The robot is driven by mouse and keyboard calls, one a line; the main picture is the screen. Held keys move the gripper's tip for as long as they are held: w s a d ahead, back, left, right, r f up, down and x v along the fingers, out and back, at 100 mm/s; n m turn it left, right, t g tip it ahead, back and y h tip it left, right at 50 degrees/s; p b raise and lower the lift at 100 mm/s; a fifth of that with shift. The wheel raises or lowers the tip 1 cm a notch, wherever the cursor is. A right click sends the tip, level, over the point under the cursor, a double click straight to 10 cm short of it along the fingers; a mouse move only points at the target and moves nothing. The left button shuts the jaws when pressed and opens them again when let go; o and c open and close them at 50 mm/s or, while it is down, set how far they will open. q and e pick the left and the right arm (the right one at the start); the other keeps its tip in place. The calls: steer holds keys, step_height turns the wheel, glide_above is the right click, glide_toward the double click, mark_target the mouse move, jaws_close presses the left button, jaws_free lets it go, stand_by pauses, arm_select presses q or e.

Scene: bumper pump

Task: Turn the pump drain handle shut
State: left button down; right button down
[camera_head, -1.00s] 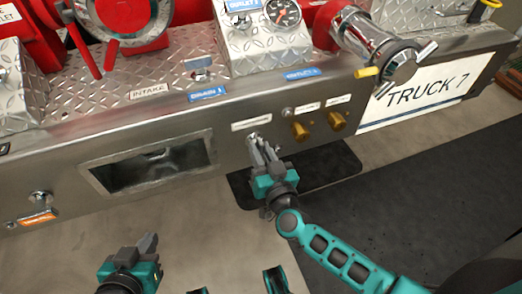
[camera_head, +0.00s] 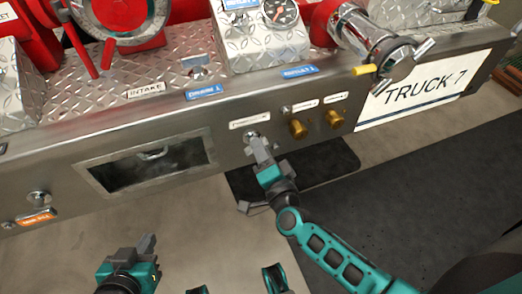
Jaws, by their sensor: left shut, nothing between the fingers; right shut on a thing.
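The pump drain handle (camera_head: 251,135) sits on the bumper's steel front face, just below a white label. Only its mount end shows; the rest is hidden by my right gripper. My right gripper (camera_head: 259,146) is shut on the handle, its fingers pointing up and slightly left to the panel. My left gripper (camera_head: 148,243) is shut and empty, held low at the left, well apart from the bumper.
Two brass knobs (camera_head: 298,129) stick out just right of the handle. A recessed opening (camera_head: 150,165) lies to the left, with an orange-tagged knob (camera_head: 39,199) further left. A chrome-capped outlet (camera_head: 398,65) projects at upper right.

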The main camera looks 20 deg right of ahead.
arm_select(q)
steer(key=shift+w+d+f+b, duration=0.15)
steer(key=shift+d+b, duration=0.2)
steer(key=shift+b, duration=0.2)
arm_select(e)
steer(key=shift+f+m, duration=0.1)
steer(key=shift+m, duration=2.3)
steer(key=c, duration=1.2)
jaws_free()
steer(key=shift+o, duration=0.2)
steer(key=shift+s, duration=0.1)
